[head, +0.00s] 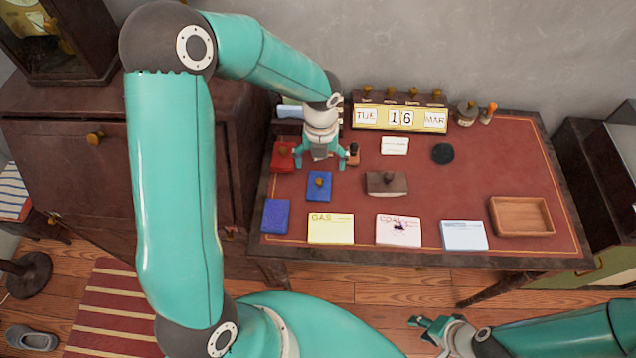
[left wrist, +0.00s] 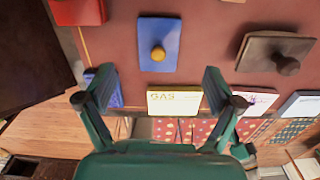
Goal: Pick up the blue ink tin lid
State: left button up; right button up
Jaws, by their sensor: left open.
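The blue ink tin lid (head: 319,186) is a flat blue rectangle with a brass knob, lying on the red desk top left of centre. It also shows at the upper middle of the left wrist view (left wrist: 150,30), with its knob uncovered. My left gripper (head: 322,163) is open and empty, above the desk and just behind the lid in the head view. In the left wrist view the open fingers (left wrist: 158,82) frame a gap that lines up with the knob. My right gripper (head: 430,324) is in front of the desk, low in the head view; its opening is unclear.
A red tin with a knob (head: 283,155) and a plain blue block (head: 275,216) lie near the lid. A brown blotter (head: 386,190) is to its right. Cards, including a yellow one (head: 331,229), line the front edge. A calendar (head: 400,118) stands behind. A wooden tray (head: 521,216) is at right.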

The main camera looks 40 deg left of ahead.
aim_at(319, 178)
pick_arm(q)
notch_tip(319, 178, down, 7)
jog(key=shift+a+f, duration=0.15)
jog(key=shift+f, duration=0.05)
jog(key=c, duration=1.2)
